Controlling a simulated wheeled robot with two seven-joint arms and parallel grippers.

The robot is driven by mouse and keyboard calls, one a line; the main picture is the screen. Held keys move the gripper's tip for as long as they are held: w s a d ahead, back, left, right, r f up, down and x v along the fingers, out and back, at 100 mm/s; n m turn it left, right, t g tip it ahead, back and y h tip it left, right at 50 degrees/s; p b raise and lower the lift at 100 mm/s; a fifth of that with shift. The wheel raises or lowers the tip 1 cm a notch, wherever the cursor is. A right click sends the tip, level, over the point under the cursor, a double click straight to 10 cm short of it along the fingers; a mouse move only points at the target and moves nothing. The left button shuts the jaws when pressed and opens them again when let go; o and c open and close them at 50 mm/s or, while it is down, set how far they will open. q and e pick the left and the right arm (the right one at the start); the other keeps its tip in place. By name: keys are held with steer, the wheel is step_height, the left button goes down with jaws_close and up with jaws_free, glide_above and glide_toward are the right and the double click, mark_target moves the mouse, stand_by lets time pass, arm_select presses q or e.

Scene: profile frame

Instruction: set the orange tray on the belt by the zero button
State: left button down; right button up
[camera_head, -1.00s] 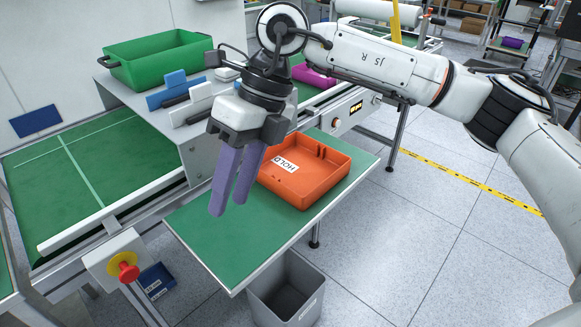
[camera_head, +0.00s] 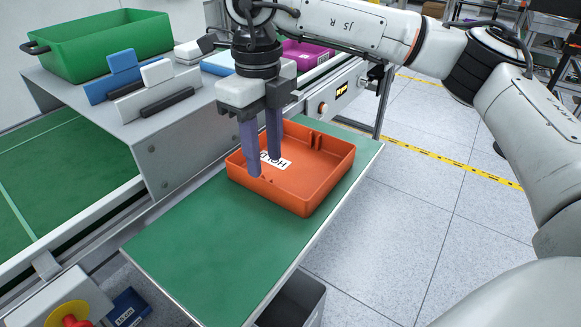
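The orange tray (camera_head: 318,190), with a white HOLD label inside, lies on a green-topped side table (camera_head: 190,245). My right gripper (camera_head: 264,167) points down at the tray's near left side, fingers apart with a gap between them. One fingertip is over the tray's inside, the other at its near rim; I cannot tell whether they touch or straddle the wall. The belt unit behind has a side panel with a lit display (camera_head: 342,89) and a round button (camera_head: 322,107); its marking is unreadable. My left gripper is not in view.
A purple tray (camera_head: 305,50) is on the belt behind my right arm. A green bin (camera_head: 100,45) and blue and white blocks stand on a grey housing. A red stop button (camera_head: 70,314) is at the lower left. A grey bin (camera_head: 293,300) stands below the table.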

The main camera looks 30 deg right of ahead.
steer(key=shift+w+f, duration=0.2)
steer(key=shift+f, duration=1.6)
steer(key=shift+w+f, duration=0.2)
steer(key=shift+f, duration=1.55)
steer(key=shift+r, duration=0.1)
jaws_close()
